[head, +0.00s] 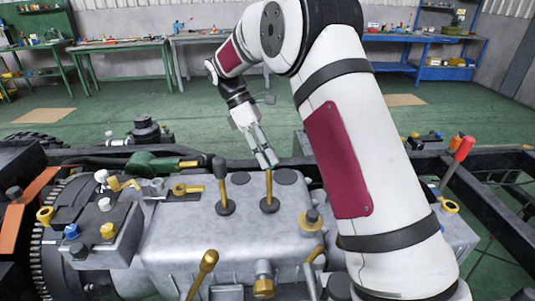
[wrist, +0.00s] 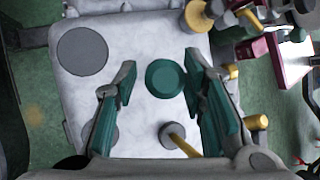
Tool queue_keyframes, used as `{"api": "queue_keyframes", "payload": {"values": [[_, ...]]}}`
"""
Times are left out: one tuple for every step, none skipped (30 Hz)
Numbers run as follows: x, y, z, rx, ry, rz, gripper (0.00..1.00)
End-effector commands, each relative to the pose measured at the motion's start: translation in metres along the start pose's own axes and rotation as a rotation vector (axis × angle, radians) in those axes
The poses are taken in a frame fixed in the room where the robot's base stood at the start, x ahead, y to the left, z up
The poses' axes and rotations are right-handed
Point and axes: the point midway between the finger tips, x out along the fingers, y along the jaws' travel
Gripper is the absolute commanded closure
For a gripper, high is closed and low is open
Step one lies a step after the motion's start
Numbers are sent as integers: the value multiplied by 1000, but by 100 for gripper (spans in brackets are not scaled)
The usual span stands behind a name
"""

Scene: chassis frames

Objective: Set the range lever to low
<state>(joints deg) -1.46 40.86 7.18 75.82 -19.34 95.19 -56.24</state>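The labels are not readable, so I cannot tell for sure which lever is the range lever. A lever with a green knob (wrist: 165,78) stands on the grey gearbox housing (head: 185,240); its brass shaft (head: 268,188) shows in the head view. My gripper (head: 265,160) is directly over it. In the wrist view my gripper (wrist: 158,72) has its green-padded fingers apart, one on each side of the knob, with gaps visible. A second lever with a dark grey knob (head: 219,164) stands to the left; its yellow shaft (wrist: 180,142) shows in the wrist view.
A red-handled lever (head: 461,151) stands at the right. A brass-knobbed lever (head: 207,262) rises at the front. Fittings and a valve block (head: 95,235) crowd the left. Dark frame rails surround the housing. Workbenches stand far back behind open green floor.

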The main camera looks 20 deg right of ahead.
Motion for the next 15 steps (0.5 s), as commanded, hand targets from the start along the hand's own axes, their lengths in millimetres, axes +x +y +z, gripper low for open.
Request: {"api": "queue_keyframes", "payload": {"values": [[0, 0, 0, 0, -1, -1, 54], [0, 0, 0, 0, -1, -2, 54], [0, 0, 0, 0, -1, -3, 54], [1, -1, 0, 0, -1, -3, 54], [1, -1, 0, 0, -2, -3, 54], [1, -1, 0, 0, -2, -4, 54], [1, -1, 0, 0, -2, -4, 54], [1, -1, 0, 0, -2, -4, 54], [0, -1, 0, 0, -2, -5, 54], [-1, -1, 0, 0, -2, -5, 54], [-2, -1, 0, 0, -2, -5, 54], [-5, -1, 0, 0, -2, -5, 54], [-8, 0, 0, 0, -2, -4, 54], [-11, 0, -1, 0, -1, -3, 54], [-17, 0, -1, 0, -2, -3, 54]]}}
